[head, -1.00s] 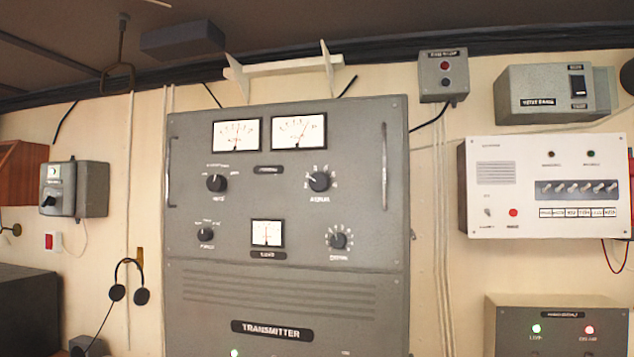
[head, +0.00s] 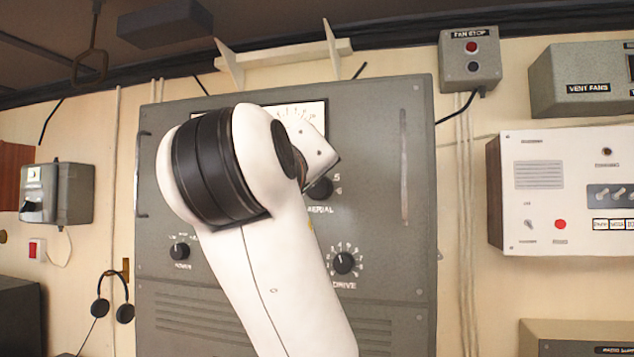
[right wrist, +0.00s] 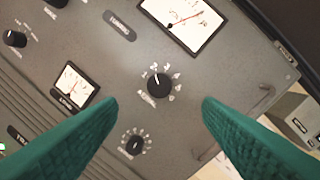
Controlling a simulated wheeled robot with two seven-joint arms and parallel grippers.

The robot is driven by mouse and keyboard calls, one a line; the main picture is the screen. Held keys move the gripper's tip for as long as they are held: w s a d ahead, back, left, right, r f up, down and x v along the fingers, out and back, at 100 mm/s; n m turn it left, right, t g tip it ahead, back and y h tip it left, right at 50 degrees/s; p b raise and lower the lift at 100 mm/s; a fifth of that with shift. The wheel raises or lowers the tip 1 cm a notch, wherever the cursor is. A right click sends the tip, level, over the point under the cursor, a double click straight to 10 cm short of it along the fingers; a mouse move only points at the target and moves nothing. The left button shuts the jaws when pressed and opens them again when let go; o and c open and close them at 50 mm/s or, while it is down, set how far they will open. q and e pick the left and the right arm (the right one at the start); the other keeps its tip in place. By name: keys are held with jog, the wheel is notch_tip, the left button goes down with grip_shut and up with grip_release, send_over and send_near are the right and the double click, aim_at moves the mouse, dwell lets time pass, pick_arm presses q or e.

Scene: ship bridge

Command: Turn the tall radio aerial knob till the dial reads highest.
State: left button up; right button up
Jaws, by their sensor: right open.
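The tall grey radio cabinet (head: 390,290) stands on the wall in front of me. Its black aerial knob (head: 320,189) is partly covered by my right arm in the head view. The whole aerial knob (right wrist: 159,85) shows in the right wrist view, with a white pointer line and a ring of numbers. My right gripper (right wrist: 160,102) is open and empty, its two green fingers either side of the knob in the picture, apparently short of the panel. The upper right dial (head: 308,116) is half hidden by my arm; it shows with a thin needle in the right wrist view (right wrist: 187,18).
The drive knob (head: 344,263) sits below the aerial knob. A small lower dial (right wrist: 72,84) shows in the right wrist view. A metal handle (head: 404,165) runs along the panel's right side. A fan stop box (head: 470,58) hangs at the upper right.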

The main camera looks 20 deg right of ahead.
aim_at(317, 188)
jog(key=p+x, duration=0.5)
jog(key=x, duration=0.4)
jog(key=shift+s+d, duration=0.1)
jog(key=shift+d, duration=0.1)
jog(key=shift+p+x, duration=0.55)
jog(key=shift+x, duration=0.2)
jog(key=shift+a, duration=0.15)
jog(key=shift+w, duration=0.2)
jog(key=shift+c, duration=0.6)
jog(key=c, duration=0.8)
pick_arm(q)
notch_tip(317, 188, up, 7)
jog(key=s, duration=0.2)
jog(key=shift+s+a+f, duration=0.2)
jog(key=shift+s+a, duration=0.05)
jog(key=shift+a, duration=0.1)
pick_arm(e)
jog(key=shift+f, duration=0.1)
jog(key=shift+c, duration=0.2)
